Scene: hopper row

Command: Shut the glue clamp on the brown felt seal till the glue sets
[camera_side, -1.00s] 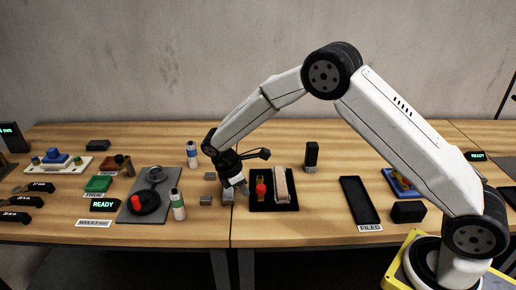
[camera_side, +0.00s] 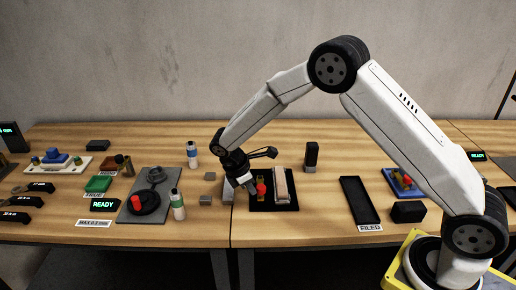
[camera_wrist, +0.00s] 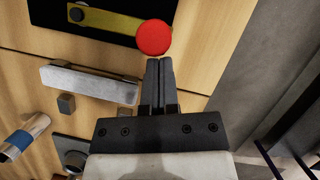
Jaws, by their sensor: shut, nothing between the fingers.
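The glue clamp appears as a black base (camera_side: 288,206) with a yellow lever and a red ball knob (camera_side: 261,189). In the wrist view the red knob (camera_wrist: 153,37) stands just beyond my fingertips, at the end of the yellow lever (camera_wrist: 115,22). A pale tan strip (camera_side: 281,184) lies on the base right of the knob; I cannot tell whether the brown felt seal is there. My gripper (camera_side: 251,189) is shut and empty, close on the left of the knob. Its fingers (camera_wrist: 159,62) are together in the wrist view. I cannot tell whether they touch the knob.
A grey metal bar (camera_wrist: 90,84) lies left of the base, with small grey blocks nearby. A black tray (camera_side: 359,202) lies to the right. Bare wood separates it from the base.

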